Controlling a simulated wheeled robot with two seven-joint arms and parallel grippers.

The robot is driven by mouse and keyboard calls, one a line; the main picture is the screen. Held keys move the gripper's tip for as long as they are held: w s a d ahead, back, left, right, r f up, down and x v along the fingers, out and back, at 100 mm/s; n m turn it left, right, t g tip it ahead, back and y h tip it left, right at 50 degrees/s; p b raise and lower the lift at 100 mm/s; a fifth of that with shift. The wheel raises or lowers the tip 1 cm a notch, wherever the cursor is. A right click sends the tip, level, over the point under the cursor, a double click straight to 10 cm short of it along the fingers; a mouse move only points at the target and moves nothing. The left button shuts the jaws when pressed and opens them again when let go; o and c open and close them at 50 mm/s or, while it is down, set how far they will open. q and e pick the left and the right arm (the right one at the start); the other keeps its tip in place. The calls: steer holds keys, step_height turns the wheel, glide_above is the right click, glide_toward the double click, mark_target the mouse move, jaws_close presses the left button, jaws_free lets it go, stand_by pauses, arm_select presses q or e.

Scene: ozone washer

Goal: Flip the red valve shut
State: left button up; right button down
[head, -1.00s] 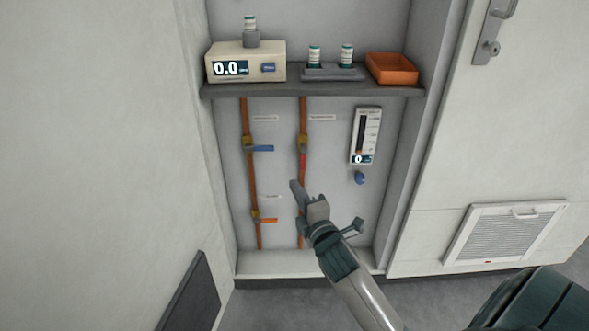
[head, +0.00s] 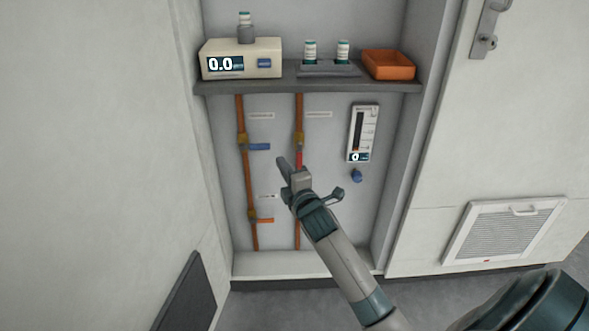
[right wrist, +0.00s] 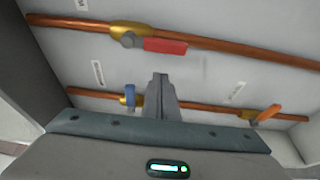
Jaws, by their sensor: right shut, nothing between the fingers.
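The red valve handle (head: 299,158) sits on the right copper pipe in the head view and lies along that pipe, below a brass body. In the right wrist view the red handle (right wrist: 165,46) also lies along its pipe, beside the brass valve body (right wrist: 128,29). My right gripper (head: 282,161) is shut and empty, with its tips just left of the red handle in the head view. In the right wrist view its fingers (right wrist: 160,80) show below the red handle with a visible gap. The lower part of the right pipe is partly hidden by my gripper. My left gripper is out of view.
The left pipe carries a blue handle (head: 260,147) and an orange handle (head: 265,220), both sticking out sideways. A flow meter (head: 362,133) with a blue knob (head: 357,175) is on the right. A shelf (head: 300,87) with a device and tray overhangs the pipes.

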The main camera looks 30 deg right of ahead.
mark_target(299, 155)
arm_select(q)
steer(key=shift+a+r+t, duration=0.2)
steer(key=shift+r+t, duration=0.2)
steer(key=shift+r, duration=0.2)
arm_select(e)
steer(key=shift+s+d, duration=0.5)
steer(key=shift+d, duration=0.2)
steer(key=shift+s+d, duration=0.45)
steer(key=shift+d, duration=0.2)
